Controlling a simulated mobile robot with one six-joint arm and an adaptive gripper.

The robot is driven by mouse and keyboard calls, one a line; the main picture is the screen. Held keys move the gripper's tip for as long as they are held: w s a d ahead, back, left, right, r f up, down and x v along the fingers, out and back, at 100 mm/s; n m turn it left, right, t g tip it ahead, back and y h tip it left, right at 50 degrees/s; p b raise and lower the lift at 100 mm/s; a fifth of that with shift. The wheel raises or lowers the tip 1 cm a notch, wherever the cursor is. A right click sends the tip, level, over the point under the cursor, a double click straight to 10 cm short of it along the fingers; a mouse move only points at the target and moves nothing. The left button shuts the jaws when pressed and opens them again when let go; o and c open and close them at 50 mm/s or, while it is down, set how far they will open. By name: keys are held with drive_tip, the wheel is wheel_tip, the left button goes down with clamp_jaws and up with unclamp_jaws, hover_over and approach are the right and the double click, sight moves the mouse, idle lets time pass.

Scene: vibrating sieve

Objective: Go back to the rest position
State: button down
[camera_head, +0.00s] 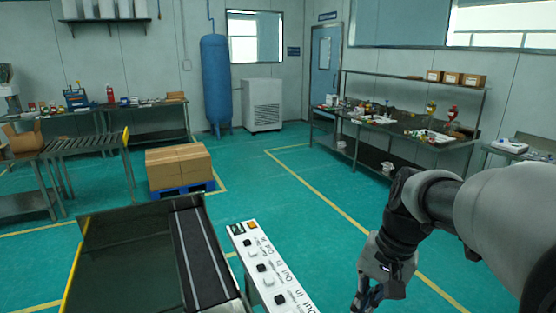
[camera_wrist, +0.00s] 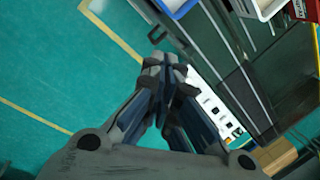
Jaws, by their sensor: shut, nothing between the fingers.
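My gripper (camera_head: 366,297) hangs at the lower right of the head view, to the right of the white control panel (camera_head: 262,262) and apart from it. In the wrist view my gripper (camera_wrist: 162,65) has its fingers together with nothing between them. The panel has several dark square buttons and printed labels; part of it also shows in the wrist view (camera_wrist: 207,97), behind the fingers. A dark machine bed (camera_head: 125,250) with a striped belt lies left of the panel. My arm comes in from the right edge.
Boxes (camera_head: 178,166) sit on a blue pallet beyond the machine. A metal workbench (camera_head: 400,135) with small items stands at the back right, and a roller table (camera_head: 85,145) at the left. Green floor with yellow lines is clear in the middle.

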drive_tip(key=s+a+r+n+t+h, duration=0.1)
drive_tip(key=s+n+t, duration=0.3)
drive_tip(key=s, duration=1.3)
drive_tip(key=shift+a+r+n+h, duration=0.4)
drive_tip(key=shift+n+h, duration=0.3)
drive_tip(key=shift+n, duration=0.3)
